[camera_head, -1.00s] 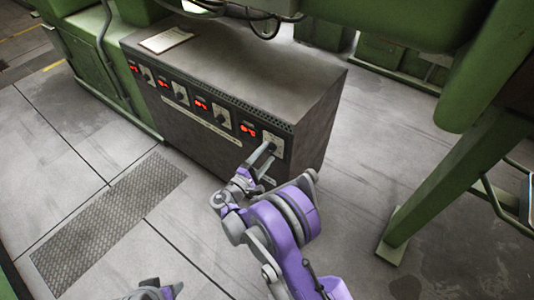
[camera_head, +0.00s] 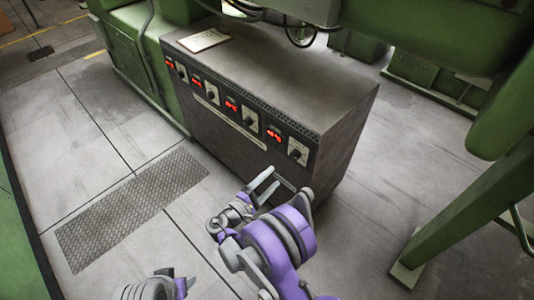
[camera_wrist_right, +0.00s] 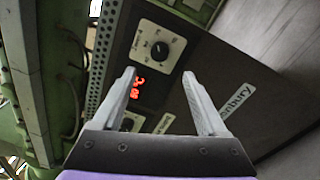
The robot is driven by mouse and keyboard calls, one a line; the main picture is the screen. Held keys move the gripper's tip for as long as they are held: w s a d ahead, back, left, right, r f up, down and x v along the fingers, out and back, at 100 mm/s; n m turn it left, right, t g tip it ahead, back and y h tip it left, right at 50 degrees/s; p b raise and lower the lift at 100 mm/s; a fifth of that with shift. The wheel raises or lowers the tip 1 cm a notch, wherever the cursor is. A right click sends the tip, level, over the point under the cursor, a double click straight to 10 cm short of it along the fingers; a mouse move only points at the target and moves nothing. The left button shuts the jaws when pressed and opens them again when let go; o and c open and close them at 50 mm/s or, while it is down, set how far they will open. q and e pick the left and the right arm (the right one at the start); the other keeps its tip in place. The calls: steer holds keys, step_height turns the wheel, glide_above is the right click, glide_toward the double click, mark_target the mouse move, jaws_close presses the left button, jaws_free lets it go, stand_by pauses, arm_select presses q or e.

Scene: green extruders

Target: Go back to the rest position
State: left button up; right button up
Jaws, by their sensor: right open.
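My right gripper (camera_head: 268,182) is open and empty in the head view, in front of and below the right end of the control cabinet (camera_head: 275,75). The right wrist view shows its two fingers (camera_wrist_right: 162,100) apart with nothing between them. Beyond them are a dial (camera_wrist_right: 158,47) and a red display (camera_wrist_right: 136,88) on the cabinet's face. In the head view the rightmost dial (camera_head: 298,151) is uncovered, with the gripper apart from it. Part of my left gripper (camera_head: 165,285) shows at the bottom edge; its fingers are not clear.
A sheet of paper (camera_head: 204,40) lies on the cabinet top. A green machine leg (camera_head: 465,215) stands at the right. A metal floor grate (camera_head: 130,210) lies at the left. The grey floor around it is clear.

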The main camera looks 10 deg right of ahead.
steer(key=s+d+r+m+g+y, duration=0.2)
steer(key=s+d+r+g+y, duration=0.1)
steer(key=s+d, duration=0.25)
steer(key=s+d+r+m+g+y, duration=0.2)
steer(key=s+d+r+g+y, duration=0.15)
steer(key=d, duration=0.35)
steer(key=s+a+m+g+y, duration=0.1)
steer(key=s+m+y, duration=0.3)
steer(key=s, duration=0.6)
steer(key=s+a+m+y, duration=0.2)
steer(key=s+m+y, duration=0.1)
steer(key=s, duration=0.7)
arm_select(q)
step_height(320, 180, up, 23)
steer(key=w+t+p, duration=0.1)
steer(key=p, duration=1.9)
steer(key=shift+w, duration=0.3)
arm_select(e)
step_height(320, 180, up, 23)
steer(key=w, duration=0.1)
steer(key=shift+a+m+t+y, duration=0.15)
steer(key=shift+m+t+y, duration=0.2)
steer(key=shift+t, duration=0.1)
